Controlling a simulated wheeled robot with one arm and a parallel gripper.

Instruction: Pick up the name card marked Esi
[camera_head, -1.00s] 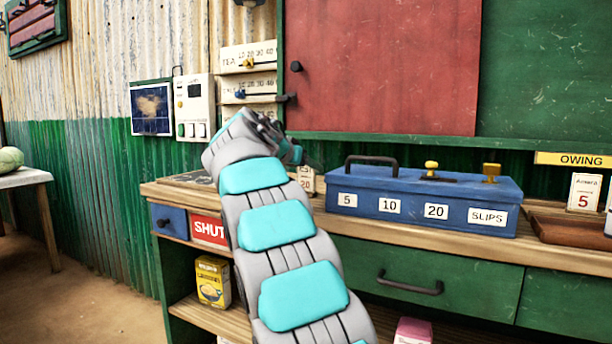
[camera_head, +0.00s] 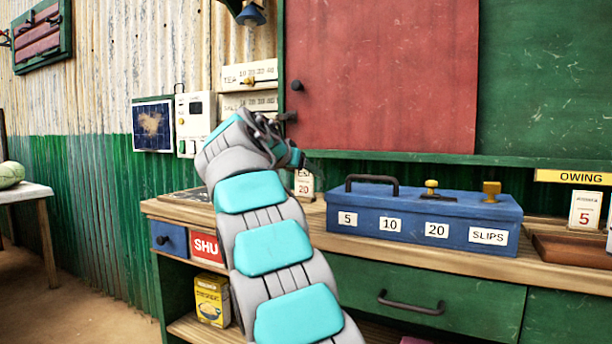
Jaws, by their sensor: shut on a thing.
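A small white name card (camera_head: 304,186) stands upright at the left of the blue cash box, with "20" on it and a name above that looks like Esi, partly covered. My gripper (camera_head: 302,160) is at the card's top edge and is shut on it. The fingertips are small and partly hidden by my wrist. The card's lower edge appears close to or just above the wooden counter (camera_head: 345,253); I cannot tell the gap.
The blue cash box (camera_head: 420,216) with a black handle stands right of the card. Another name card (camera_head: 584,210) marked 5 stands at the far right, by a brown tray (camera_head: 570,250). A red panel (camera_head: 385,80) and price sliders (camera_head: 248,78) are behind my gripper.

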